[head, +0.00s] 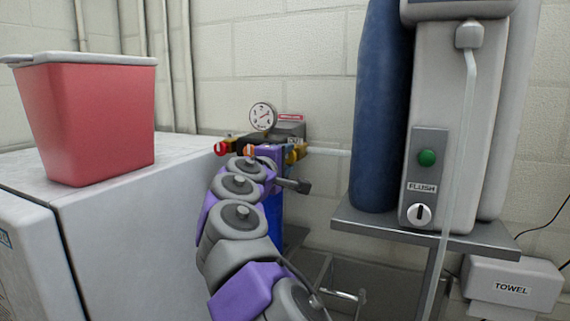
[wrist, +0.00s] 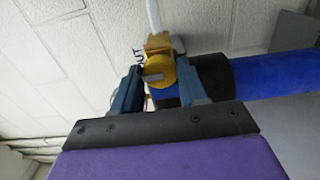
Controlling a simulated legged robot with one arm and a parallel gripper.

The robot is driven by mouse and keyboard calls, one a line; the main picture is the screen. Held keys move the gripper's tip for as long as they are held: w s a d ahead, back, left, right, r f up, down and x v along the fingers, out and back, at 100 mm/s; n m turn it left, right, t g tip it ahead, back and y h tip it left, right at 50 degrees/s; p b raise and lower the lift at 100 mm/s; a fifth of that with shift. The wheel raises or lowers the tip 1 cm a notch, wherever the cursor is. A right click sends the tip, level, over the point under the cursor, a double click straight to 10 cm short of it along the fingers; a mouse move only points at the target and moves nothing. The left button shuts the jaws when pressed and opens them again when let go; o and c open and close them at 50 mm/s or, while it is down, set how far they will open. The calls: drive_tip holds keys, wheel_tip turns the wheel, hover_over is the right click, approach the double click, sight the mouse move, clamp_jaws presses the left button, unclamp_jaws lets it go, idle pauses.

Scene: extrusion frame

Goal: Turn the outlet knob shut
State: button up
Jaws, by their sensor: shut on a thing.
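The yellow outlet knob (wrist: 160,72) sits between the two blue fingers of my gripper (wrist: 162,88) in the wrist view. My gripper is shut on it. Part of a dark label reading "UT" shows beside the knob, and a pale tube rises from its fitting. In the head view, the yellow outlet fitting (head: 295,153) is at the right end of the regulator (head: 285,132), where a pale tube leaves to the right. My own arm hides most of the gripper and knob there.
A round gauge (head: 262,116) and a red knob (head: 221,149) are on the regulator. A blue cylinder (head: 273,215) stands below. A white cabinet (head: 120,225) bears a red bin (head: 95,120) at left. A shelf (head: 370,223) with a flush unit (head: 430,150) stands at right.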

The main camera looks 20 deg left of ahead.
drive_tip(key=shift+w+f, duration=0.1)
drive_tip(key=shift+f, duration=0.35)
drive_tip(key=o, duration=1)
drive_tip(key=shift+r, duration=0.25)
